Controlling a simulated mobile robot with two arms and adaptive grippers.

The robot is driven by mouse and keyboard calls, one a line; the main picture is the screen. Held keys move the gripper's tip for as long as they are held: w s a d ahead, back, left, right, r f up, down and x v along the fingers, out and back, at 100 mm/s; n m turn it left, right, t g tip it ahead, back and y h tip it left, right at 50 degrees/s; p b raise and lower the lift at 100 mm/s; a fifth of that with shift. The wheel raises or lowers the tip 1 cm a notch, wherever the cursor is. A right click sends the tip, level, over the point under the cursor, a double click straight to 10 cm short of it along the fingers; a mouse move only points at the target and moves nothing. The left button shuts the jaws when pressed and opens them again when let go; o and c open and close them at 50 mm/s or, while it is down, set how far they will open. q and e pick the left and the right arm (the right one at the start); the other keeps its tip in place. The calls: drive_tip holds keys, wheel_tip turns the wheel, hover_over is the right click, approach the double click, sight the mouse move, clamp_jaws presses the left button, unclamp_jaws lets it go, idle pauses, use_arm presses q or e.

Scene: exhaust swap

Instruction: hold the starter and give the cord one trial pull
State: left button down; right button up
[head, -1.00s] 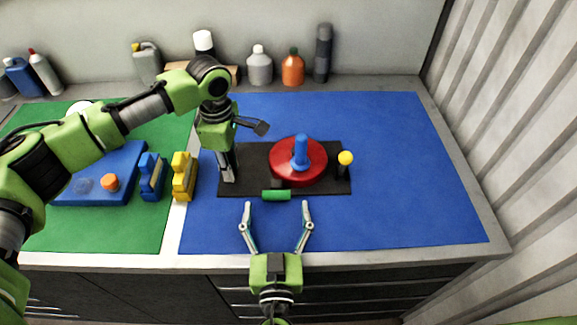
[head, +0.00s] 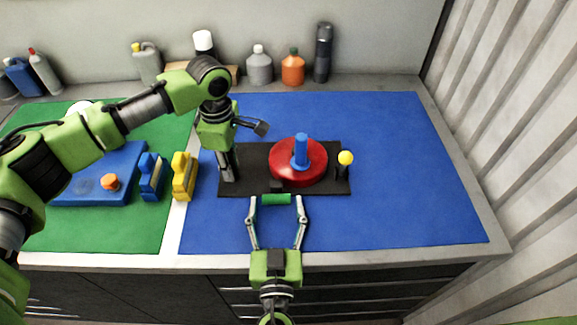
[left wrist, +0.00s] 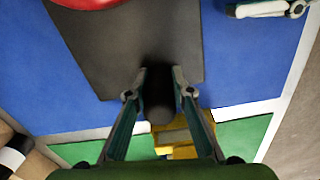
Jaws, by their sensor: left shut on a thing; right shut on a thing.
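The starter is a red disc (head: 287,174) with an upright blue post (head: 301,149) on a black base plate (head: 336,185). My left gripper (head: 228,172) points down at the plate's left end. The left wrist view shows it shut on a dark upright grip (left wrist: 158,95) of the plate, which the arm hides in the head view. My right gripper (head: 276,202) is shut on the green cord handle (head: 276,199) at the plate's front edge. The cord itself cannot be made out.
A yellow-topped black peg (head: 345,159) stands at the plate's right end. Yellow (head: 184,177) and blue (head: 152,176) blocks stand left of the plate. Bottles and cans line the back wall. The blue mat (head: 410,200) is clear on the right.

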sight(276, 244)
use_arm(q)
drive_tip(key=shift+s+f, duration=0.25)
drive_tip(key=shift+f, duration=0.1)
use_arm(e)
drive_tip(key=shift+s, duration=4.25)
drive_tip(key=shift+w, duration=4.8)
drive_tip(key=o, duration=1.1)
drive_tip(key=shift+c, duration=0.2)
drive_tip(key=shift+s, duration=6.05)
use_arm(q)
drive_tip(key=c, duration=1.7)
unclamp_jaws()
drive_tip(key=shift+w, duration=0.1)
